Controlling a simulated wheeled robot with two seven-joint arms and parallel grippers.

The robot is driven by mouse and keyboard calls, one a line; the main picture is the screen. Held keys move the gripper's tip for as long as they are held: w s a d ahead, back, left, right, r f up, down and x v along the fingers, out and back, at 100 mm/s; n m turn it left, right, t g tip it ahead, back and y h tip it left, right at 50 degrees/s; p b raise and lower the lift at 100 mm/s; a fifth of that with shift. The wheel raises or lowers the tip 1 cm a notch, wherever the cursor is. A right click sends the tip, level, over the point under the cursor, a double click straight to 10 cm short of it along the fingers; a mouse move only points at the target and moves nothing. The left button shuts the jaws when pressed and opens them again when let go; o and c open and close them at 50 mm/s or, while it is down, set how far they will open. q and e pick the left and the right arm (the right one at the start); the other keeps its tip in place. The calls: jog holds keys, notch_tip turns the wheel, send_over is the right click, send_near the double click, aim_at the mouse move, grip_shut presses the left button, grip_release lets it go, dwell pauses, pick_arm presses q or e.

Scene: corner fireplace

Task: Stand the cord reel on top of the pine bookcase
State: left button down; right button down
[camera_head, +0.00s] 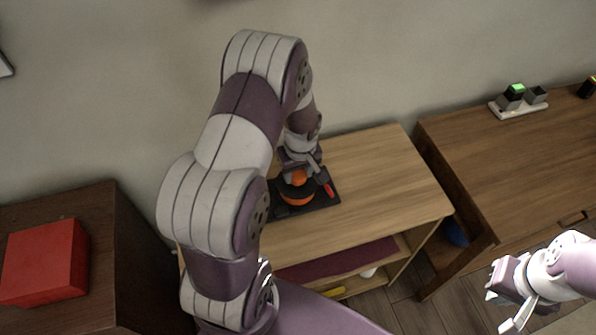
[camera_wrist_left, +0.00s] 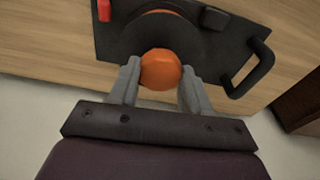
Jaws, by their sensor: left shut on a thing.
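The cord reel, with a black disc (camera_wrist_left: 165,32) and orange parts, shows under my left gripper (camera_head: 297,176). In the left wrist view, the gripper's fingers (camera_wrist_left: 160,78) are shut on the reel's round orange knob (camera_wrist_left: 160,69). My right gripper (camera_head: 507,297) is open and empty at lower right.
A dark cabinet (camera_head: 100,205) with a red box (camera_head: 45,262) stands at left. A brown wooden desk (camera_head: 480,155) with a power strip (camera_head: 520,108) is at right. A maroon item (camera_head: 340,262) lies on the bookcase's shelf. The bookcase top's right side is clear.

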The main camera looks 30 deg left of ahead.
pick_arm(q)
jog(key=shift+w+f, duration=0.1)
jog(key=shift+f, duration=0.35)
jog(key=shift+f, duration=0.15)
jog(key=c, duration=0.5)
grip_release()
notch_tip(320, 180, up, 12)
jog(key=s+d, duration=0.1)
jog(key=d, duration=0.1)
jog(key=s+d+r+m+h, duration=0.1)
jog(key=s+d+r+m, duration=0.1)
jog(key=s+d+m, duration=0.7)
jog(key=shift+s+m+t, duration=0.3)
jog(key=shift+s+m, duration=0.25)
jog(key=shift+m, duration=0.35)
